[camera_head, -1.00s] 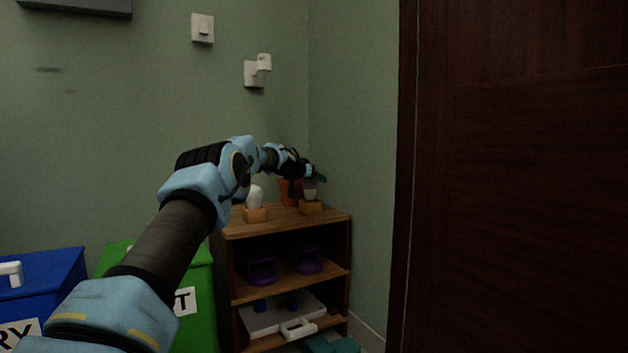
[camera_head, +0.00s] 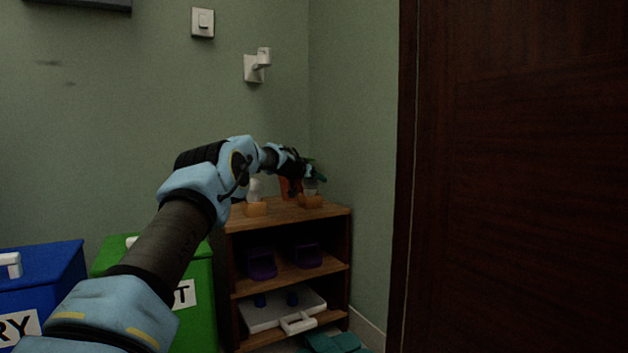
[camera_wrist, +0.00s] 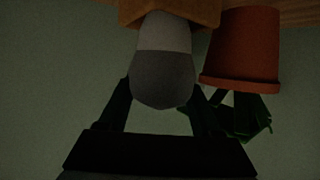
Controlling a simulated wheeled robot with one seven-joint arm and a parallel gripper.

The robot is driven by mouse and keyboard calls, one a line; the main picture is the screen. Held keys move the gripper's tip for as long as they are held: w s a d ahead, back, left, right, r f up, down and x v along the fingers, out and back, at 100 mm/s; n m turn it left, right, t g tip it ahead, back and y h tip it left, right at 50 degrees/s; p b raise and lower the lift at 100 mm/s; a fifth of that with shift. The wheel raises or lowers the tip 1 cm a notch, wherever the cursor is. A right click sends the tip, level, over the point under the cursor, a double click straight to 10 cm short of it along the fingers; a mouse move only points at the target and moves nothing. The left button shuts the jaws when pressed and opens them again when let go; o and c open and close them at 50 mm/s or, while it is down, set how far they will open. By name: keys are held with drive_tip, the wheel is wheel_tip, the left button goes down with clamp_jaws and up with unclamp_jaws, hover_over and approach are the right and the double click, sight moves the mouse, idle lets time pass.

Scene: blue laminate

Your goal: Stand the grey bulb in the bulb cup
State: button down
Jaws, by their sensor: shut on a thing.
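The grey bulb (camera_wrist: 165,80) is between the two fingers of my gripper (camera_wrist: 163,90) in the wrist view, which looks upside down. The bulb has a darker grey rounded end and a paler part toward the wooden bulb cup (camera_wrist: 170,12). The paler part overlaps the cup; I cannot tell whether it rests inside. In the head view my gripper (camera_head: 308,178) is over the right wooden cup (camera_head: 311,202) on the shelf top, with the bulb small and dim above the cup. My gripper is shut on the bulb.
A terracotta pot (camera_wrist: 243,50) with a green plant stands close beside the bulb. A white bulb (camera_head: 255,190) stands in another wooden block (camera_head: 256,209) on the left of the shelf unit (camera_head: 288,217). Walls stand close behind and to the right.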

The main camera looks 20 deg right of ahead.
drive_tip(key=shift+f, duration=0.2)
unclamp_jaws()
drive_tip(key=shift+r, duration=0.1)
idle(0.7)
drive_tip(key=shift+s+a+r, duration=0.15)
drive_tip(key=shift+s+a, duration=0.05)
drive_tip(key=shift+a, duration=0.25)
drive_tip(key=v, duration=0.9)
drive_tip(key=shift+s+r, duration=0.25)
drive_tip(key=shift+s, duration=0.15)
drive_tip(key=shift+a, duration=0.15)
idle(0.7)
